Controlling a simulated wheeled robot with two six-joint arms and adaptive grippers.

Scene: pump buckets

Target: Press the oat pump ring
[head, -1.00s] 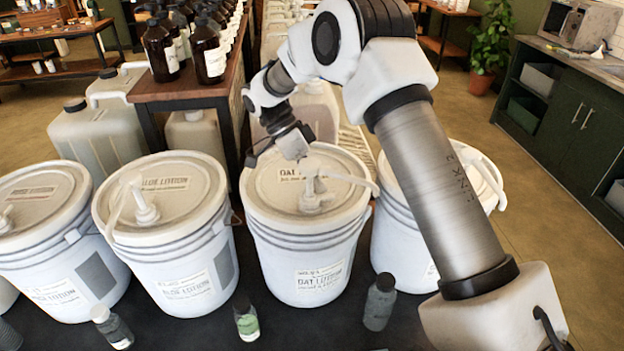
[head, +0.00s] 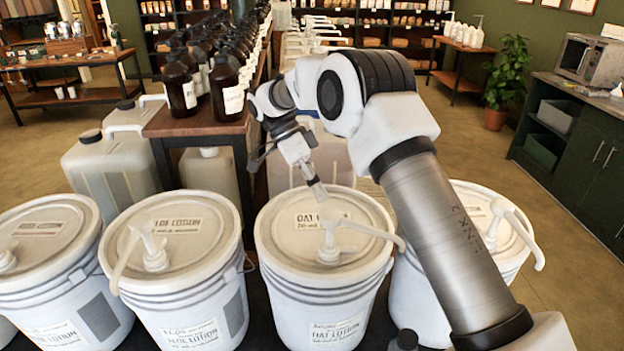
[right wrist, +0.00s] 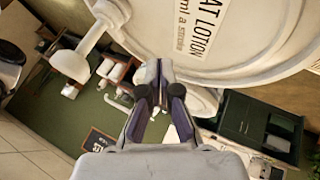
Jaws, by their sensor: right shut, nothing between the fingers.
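The oat bucket (head: 318,310) is white, with "OAT LOTION" on its lid and front. Its white pump (head: 328,240) stands on the lid, with a round collar at its base and a spout reaching right. My right gripper (head: 319,190) is shut and empty, pointing down over the far part of the lid, behind the pump and apart from it. In the right wrist view the shut fingers (right wrist: 158,68) show beside the pale lid (right wrist: 265,55) with its oat label. I cannot tell whether they touch the lid. My left gripper is not in view.
An aloe bucket (head: 180,290) with its own pump stands left, and another bucket (head: 490,225) stands right, partly behind my right arm. A wooden table (head: 190,125) with brown bottles stands behind. A dark small bottle cap (head: 405,340) shows at the front edge.

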